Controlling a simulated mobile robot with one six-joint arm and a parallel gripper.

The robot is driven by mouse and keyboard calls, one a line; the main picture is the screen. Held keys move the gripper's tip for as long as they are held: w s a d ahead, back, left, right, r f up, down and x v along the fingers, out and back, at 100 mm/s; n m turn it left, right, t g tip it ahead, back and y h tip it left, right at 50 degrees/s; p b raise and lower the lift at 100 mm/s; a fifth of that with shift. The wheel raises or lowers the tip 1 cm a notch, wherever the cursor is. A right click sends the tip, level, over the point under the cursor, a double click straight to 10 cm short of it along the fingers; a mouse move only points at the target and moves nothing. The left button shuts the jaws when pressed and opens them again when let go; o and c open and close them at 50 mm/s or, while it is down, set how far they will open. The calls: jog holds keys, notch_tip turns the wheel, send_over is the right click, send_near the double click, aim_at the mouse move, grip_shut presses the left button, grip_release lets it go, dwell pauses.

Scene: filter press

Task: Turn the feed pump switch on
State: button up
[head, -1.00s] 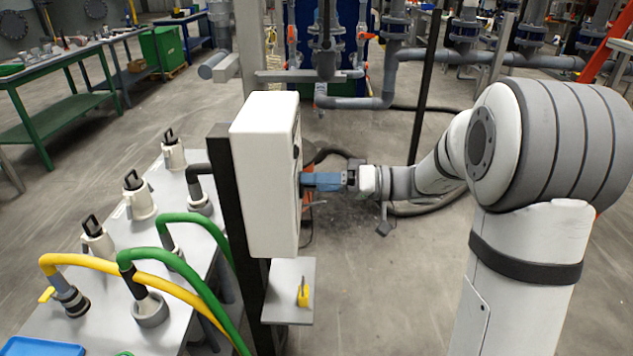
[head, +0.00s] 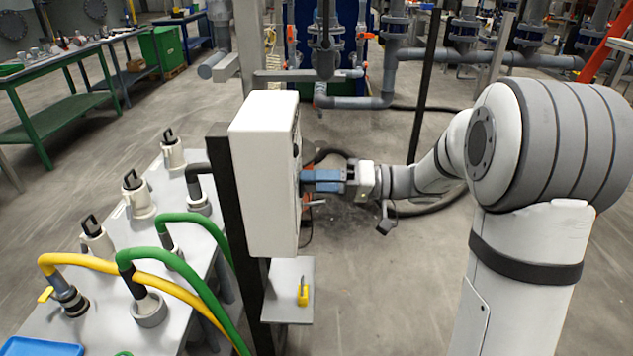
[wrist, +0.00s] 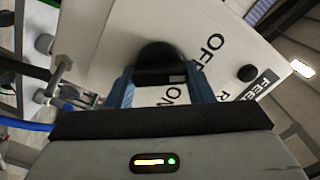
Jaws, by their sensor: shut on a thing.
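The white switch box (head: 265,172) stands upright on a dark post in the head view, its front face turned right toward my arm. In the wrist view its panel (wrist: 112,52) shows tilted, with the words OFF and ON and part of a FEED label. The black switch knob (wrist: 158,62) sits between my fingertips. My gripper (wrist: 163,84) is shut on the knob, with one blue finger on each side. In the head view my gripper (head: 306,181) meets the box's front face, and the knob is hidden there. The knob's exact pointing direction is hard to tell.
A small black button (wrist: 247,73) is on the panel beside the lettering. A grey shelf (head: 288,275) with a yellow item (head: 303,292) is below the box. A table (head: 105,335) with hoses and fittings stands left. Open floor lies behind the arm.

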jog(key=m, duration=0.4)
jog(key=shift+p, duration=0.3)
jog(key=m+p, duration=0.1)
jog(key=m, duration=0.3)
jog(key=shift+p, duration=0.3)
jog(key=m+p, duration=0.2)
jog(key=m, duration=0.2)
jog(key=shift+f+m+p, duration=0.1)
jog(key=shift+m+p, duration=0.2)
jog(key=shift+p, duration=0.1)
jog(key=shift+f+m+p, duration=0.2)
jog(key=shift+m+p, duration=0.95)
jog(key=shift+m, duration=0.45)
jog(key=shift+f+m, duration=0.1)
jog(key=shift+m, duration=0.2)
jog(key=o, duration=1)
jog(key=shift+c, duration=0.2)
jog(key=shift+d, duration=0.1)
